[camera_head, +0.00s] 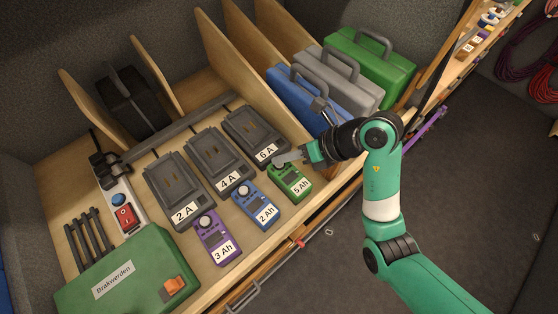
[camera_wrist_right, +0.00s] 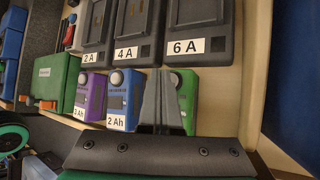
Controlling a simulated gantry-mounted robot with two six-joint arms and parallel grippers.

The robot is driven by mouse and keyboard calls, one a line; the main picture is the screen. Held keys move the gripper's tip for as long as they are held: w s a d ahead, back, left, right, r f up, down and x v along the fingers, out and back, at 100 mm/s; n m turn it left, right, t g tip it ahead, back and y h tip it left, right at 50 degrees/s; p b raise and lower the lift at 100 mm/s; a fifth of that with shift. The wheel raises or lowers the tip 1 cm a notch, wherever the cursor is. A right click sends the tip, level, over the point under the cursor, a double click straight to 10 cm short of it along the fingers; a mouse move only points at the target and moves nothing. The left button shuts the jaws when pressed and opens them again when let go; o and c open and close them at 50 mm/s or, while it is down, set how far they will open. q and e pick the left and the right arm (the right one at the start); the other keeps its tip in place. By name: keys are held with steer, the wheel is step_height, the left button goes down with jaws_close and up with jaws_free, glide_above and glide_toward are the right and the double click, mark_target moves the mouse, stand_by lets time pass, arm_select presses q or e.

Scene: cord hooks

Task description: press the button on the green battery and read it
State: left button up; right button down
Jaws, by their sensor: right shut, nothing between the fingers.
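The green battery (camera_head: 291,183), labelled 5 Ah, lies on the wooden shelf in front of the 6 A charger. In the right wrist view the shut fingers (camera_wrist_right: 163,98) cover the left part of the green battery (camera_wrist_right: 187,92). My left gripper is not in view.
The blue 2 Ah battery (camera_head: 256,207) and purple 3 Ah battery (camera_head: 216,240) lie to the left. Chargers 2 A (camera_head: 177,190), 4 A (camera_head: 217,158) and 6 A (camera_head: 254,134) stand behind. A green box (camera_head: 128,277) is at front left; several cases stand behind the arm.

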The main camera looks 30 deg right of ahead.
steer(key=shift+d+f, duration=0.1)
steer(key=shift+f, duration=0.9)
stand_by(0.4)
steer(key=shift+s+d+r+p, duration=0.1)
steer(key=shift+r+p, duration=0.6)
steer(key=shift+p, duration=0.15)
steer(key=shift+d+r, duration=0.1)
steer(key=shift+r, duration=0.05)
steer(key=shift+s+d+r+p, duration=0.1)
steer(key=shift+r+p, duration=0.5)
steer(key=shift+p, duration=0.15)
step_height(320, 180, up, 4)
steer(key=p, duration=0.4)
steer(key=shift+r, duration=0.1)
